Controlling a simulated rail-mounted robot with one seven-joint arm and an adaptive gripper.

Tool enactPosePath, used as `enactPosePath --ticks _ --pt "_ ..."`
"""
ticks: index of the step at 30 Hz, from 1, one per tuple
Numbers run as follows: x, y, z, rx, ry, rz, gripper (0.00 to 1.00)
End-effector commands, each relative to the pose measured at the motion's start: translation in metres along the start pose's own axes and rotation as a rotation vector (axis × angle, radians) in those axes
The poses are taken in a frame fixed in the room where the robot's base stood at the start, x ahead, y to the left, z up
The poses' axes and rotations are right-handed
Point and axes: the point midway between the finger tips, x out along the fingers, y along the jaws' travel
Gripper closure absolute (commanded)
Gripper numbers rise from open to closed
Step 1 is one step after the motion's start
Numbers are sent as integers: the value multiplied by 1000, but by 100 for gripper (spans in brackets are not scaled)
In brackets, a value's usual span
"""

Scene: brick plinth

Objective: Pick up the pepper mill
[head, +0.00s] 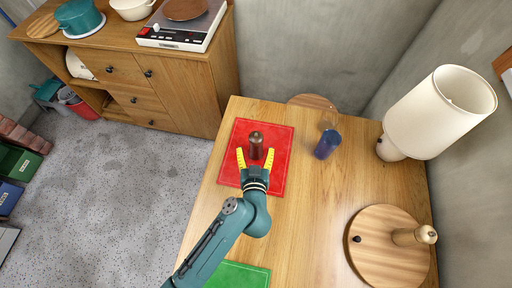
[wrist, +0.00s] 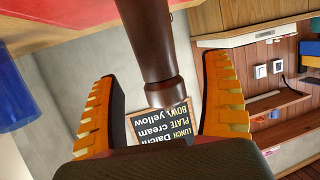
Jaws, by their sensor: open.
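The dark brown pepper mill (head: 256,141) stands on the red mat (head: 279,138) on the wooden table. My gripper (head: 255,154) is open, with its yellow fingers on either side of the mill in the head view. In the wrist view the mill (wrist: 155,55) shows between the two spread fingers of my gripper (wrist: 160,75), with a visible gap on both sides. Its upper end in that picture is cut off by the frame edge.
A blue-based clear bottle (head: 327,146) stands right of the mat, near a round wooden board (head: 311,102). A lamp (head: 430,115) and a round wooden piece with a peg (head: 384,258) are farther right. A green mat (head: 240,275) lies in front.

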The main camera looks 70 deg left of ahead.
Motion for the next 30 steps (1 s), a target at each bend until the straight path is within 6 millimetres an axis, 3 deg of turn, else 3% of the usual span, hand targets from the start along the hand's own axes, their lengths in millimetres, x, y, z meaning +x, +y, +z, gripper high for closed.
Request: enactPosePath --ticks 6,14,26,30 --pt "37 1 3 -1 0 -2 20" --pt "42 2 3 0 0 0 20" --pt "41 2 3 0 0 0 93" --pt "41 2 2 -1 2 1 95"
